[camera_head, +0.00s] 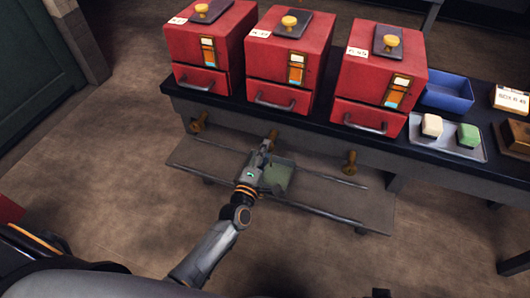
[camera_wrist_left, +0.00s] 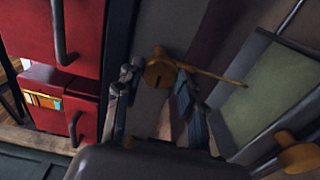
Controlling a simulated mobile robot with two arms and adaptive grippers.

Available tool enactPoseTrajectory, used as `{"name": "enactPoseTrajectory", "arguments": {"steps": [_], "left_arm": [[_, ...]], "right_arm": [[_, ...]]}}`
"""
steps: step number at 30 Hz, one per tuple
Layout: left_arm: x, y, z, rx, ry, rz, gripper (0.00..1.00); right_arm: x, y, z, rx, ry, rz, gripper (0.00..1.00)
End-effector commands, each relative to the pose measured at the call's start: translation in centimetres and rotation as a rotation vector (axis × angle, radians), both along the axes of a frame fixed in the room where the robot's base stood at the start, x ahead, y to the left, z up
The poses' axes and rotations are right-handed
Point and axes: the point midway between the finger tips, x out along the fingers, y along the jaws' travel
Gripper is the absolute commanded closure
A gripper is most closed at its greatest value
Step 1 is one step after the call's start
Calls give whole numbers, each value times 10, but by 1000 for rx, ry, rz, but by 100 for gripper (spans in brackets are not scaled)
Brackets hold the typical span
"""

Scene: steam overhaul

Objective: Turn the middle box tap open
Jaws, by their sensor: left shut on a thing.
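Three red boxes stand in a row on a dark bench; the middle box (camera_head: 290,60) has a brass knob on its lid. The brass middle tap (camera_head: 272,135) sticks out of the bench front below that box. My left gripper (camera_head: 267,146) is shut on this tap. In the left wrist view the tap's round brass end (camera_wrist_left: 160,70) shows between the fingers, with a thin brass rod running to the right. The fingers hide part of the tap. My right gripper is not in view.
The left tap (camera_head: 198,122) and right tap (camera_head: 350,162) flank the middle one. A blue bin (camera_head: 447,92) and a tray with two blocks (camera_head: 468,149) stand at the bench's right. Floor is clear at left.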

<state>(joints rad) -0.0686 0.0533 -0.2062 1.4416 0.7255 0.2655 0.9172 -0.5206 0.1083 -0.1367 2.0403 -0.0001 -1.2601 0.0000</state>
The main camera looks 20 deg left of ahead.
Motion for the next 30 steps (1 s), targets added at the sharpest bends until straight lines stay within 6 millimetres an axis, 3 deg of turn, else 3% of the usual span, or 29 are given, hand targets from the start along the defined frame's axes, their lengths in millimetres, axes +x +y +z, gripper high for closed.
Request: {"name": "enactPoseTrajectory", "arguments": {"steps": [6,7,10,22,30], "left_arm": [[0,1,0,-2,-1,1,93],[0,1,0,-2,-1,1,55],[0,1,0,-1,-1,1,38],[-7,0,-1,1,1,0,38],[-56,2,-2,1,4,0,38]], "right_arm": [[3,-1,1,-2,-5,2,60],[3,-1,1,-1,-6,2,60],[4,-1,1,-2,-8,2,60],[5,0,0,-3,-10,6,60],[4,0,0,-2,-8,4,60]]}}
